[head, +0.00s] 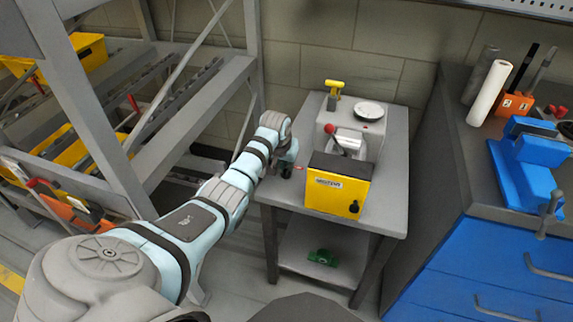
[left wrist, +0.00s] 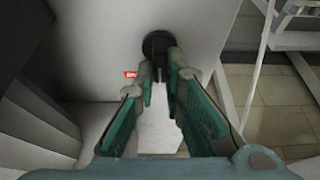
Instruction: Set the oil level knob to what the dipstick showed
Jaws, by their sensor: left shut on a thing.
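The grey machine (head: 362,128) with a yellow front box (head: 325,196) stands on a small grey table. A yellow T-shaped handle (head: 334,84), likely the dipstick's, stands upright at its back left. My left gripper (head: 288,171) is at the machine's left side. In the left wrist view its fingers (left wrist: 166,66) are shut on a round black knob (left wrist: 157,42) on a pale surface, beside a small red label (left wrist: 131,74). The fingers partly hide the knob, and its setting cannot be read. Another black knob (head: 354,207) is on the yellow front. My right gripper is not in view.
A white dish (head: 368,110) and a red-ball lever (head: 329,129) are on the machine. A green object (head: 323,257) lies on the lower shelf. A conveyor rack (head: 185,105) is left; a blue-drawer bench (head: 470,270) with a blue vise (head: 527,165) is right.

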